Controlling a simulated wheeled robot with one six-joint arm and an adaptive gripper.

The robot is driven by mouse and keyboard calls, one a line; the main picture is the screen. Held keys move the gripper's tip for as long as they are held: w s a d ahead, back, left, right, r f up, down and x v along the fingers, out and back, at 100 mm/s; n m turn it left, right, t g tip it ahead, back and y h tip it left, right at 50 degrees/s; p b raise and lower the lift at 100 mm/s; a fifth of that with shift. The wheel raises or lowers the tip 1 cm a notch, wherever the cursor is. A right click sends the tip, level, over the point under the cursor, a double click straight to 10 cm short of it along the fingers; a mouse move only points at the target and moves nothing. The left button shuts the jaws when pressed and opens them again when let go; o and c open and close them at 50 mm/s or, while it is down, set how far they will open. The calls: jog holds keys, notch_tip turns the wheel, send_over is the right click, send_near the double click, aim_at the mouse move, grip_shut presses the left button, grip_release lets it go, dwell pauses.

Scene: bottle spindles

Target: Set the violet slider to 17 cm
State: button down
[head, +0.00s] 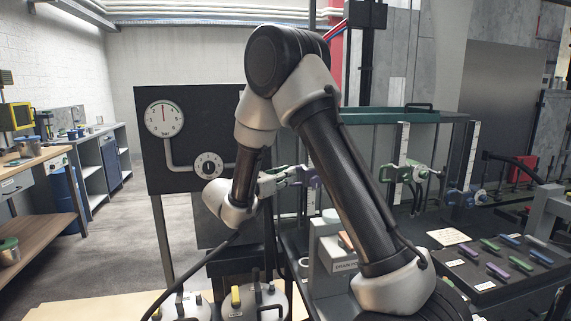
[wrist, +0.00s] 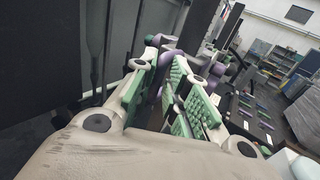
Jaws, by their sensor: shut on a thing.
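The violet slider (head: 312,179) sits on a vertical rail with a white scale strip (head: 312,200), just left of my upper arm link. My gripper (head: 291,177) reaches it from the left and is shut on its near part. In the wrist view the violet slider (wrist: 168,58) shows at the far end between the green-padded fingers of my gripper (wrist: 163,78). The scale marks are too small to read, and my arm hides the upper part of this rail.
To the right, a green slider (head: 412,172) and a blue slider (head: 465,194) sit on their own scaled rails. A dark tray (head: 490,292) with several coloured pieces stands at lower right. A dark panel with a round gauge (head: 164,118) and a dial (head: 208,165) stands at left.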

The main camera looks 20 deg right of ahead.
jog(key=shift+w+a+f, duration=0.1)
jog(key=shift+a+f, duration=0.05)
jog(key=c, duration=1.5)
grip_release()
jog(key=shift+w, duration=0.1)
jog(key=shift+a, duration=0.1)
jog(key=v, duration=1.2)
jog(key=shift+f, duration=0.1)
